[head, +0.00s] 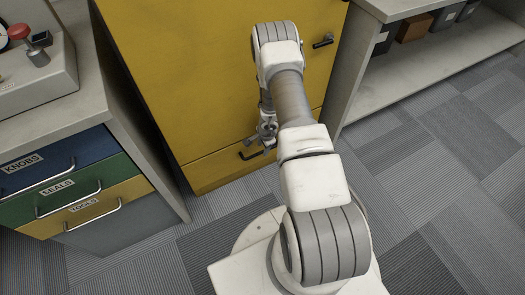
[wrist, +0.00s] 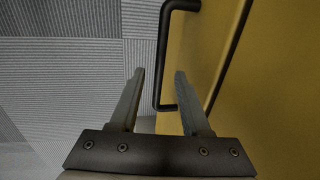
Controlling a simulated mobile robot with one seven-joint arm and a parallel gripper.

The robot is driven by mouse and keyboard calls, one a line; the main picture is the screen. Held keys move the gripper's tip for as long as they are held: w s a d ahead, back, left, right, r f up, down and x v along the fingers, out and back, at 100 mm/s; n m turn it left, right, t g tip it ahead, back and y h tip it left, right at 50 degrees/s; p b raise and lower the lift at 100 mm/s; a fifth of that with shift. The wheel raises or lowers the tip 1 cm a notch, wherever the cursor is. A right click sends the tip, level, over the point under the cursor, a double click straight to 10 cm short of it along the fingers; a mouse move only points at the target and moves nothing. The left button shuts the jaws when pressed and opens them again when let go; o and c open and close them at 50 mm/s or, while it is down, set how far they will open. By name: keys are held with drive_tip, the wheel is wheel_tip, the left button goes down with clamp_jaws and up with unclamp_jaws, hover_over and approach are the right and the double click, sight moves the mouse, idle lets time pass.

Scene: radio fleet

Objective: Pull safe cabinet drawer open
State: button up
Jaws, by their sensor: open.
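The yellow safe cabinet (head: 215,85) stands in front of me. Its drawer (head: 215,168) is the low yellow front below a seam, and it looks flush with the cabinet. The drawer's black bar handle (head: 247,155) is partly covered by my gripper (head: 267,143). In the wrist view, the handle (wrist: 163,60) stands out from the yellow drawer front (wrist: 197,45). My gripper (wrist: 158,92) is open, and the handle's near end shows between its two fingers. I see no clear contact, and the exact depth between fingers and bar is hard to tell.
A yellow door with a black handle (head: 323,41) is above the drawer. A grey bench with drawers labelled knobs (head: 60,165), seals and tools stands close on the left. A grey shelf unit (head: 400,85) with boxes is on the right. The carpet (head: 430,180) at right is clear.

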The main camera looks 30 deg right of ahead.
drive_tip(key=shift+w+f, duration=0.2)
drive_tip(key=shift+f, duration=0.9)
clamp_jaws()
idle(0.7)
